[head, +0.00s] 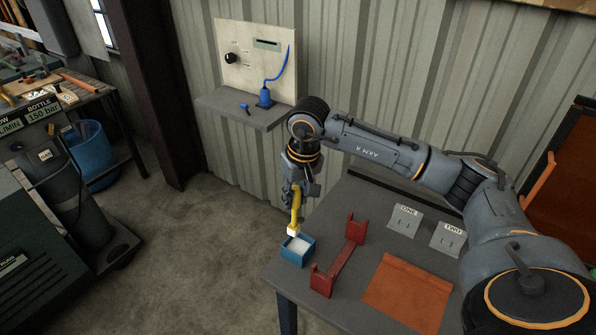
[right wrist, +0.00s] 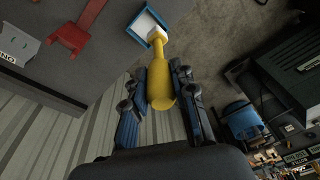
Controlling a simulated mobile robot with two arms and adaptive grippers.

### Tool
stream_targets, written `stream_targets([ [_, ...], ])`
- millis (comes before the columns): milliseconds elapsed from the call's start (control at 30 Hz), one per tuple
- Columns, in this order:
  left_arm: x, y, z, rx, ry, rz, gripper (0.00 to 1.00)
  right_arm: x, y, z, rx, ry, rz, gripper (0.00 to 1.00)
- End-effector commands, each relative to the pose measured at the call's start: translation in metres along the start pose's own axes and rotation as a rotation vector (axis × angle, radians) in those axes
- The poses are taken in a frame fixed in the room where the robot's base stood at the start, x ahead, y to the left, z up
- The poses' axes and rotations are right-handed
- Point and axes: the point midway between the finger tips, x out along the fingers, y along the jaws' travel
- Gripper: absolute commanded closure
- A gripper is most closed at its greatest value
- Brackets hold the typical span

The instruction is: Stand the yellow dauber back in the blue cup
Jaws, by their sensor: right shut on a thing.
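The yellow dauber (head: 296,208) has a thick yellow handle and a pale tip that points down. My right gripper (head: 297,187) is shut on its handle. In the right wrist view the dauber (right wrist: 160,80) sits between the two fingers (right wrist: 162,92). The blue cup (head: 291,256) is square with a whitish inside and stands at the table's left corner. The dauber's tip shows at the cup's far rim; I cannot tell whether they touch. In the right wrist view the tip overlaps a corner of the cup (right wrist: 133,33). My left gripper is not in view.
A red cradle (head: 338,262) stands just right of the cup on the grey table (head: 349,205). An orange mat (head: 407,294) and two plates marked ONE (head: 405,221) and TWO (head: 448,239) lie further right. A wall shelf (head: 232,108) is behind. Left of the table is open floor.

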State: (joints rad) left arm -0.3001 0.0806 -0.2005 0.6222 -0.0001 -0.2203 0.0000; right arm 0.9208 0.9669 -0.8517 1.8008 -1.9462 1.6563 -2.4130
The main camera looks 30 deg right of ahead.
Motion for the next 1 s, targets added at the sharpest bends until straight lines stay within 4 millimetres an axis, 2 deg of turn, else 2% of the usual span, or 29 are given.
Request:
stream_targets([
  [33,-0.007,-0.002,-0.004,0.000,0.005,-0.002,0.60,-0.005,0.009,-0.005,0.003,0.007,0.026,1.00],
  [133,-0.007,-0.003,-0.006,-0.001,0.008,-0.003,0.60,-0.004,0.016,-0.009,0.002,0.015,0.048,1.00],
  [567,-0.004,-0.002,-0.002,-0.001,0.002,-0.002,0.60,-0.002,0.017,-0.009,0.002,0.015,0.050,1.00],
  [733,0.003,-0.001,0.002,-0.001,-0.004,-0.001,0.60,0.000,0.017,-0.008,0.003,0.016,0.050,1.00],
  [1000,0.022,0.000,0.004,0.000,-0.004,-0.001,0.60,0.020,0.018,-0.005,0.003,0.015,0.050,1.00],
])
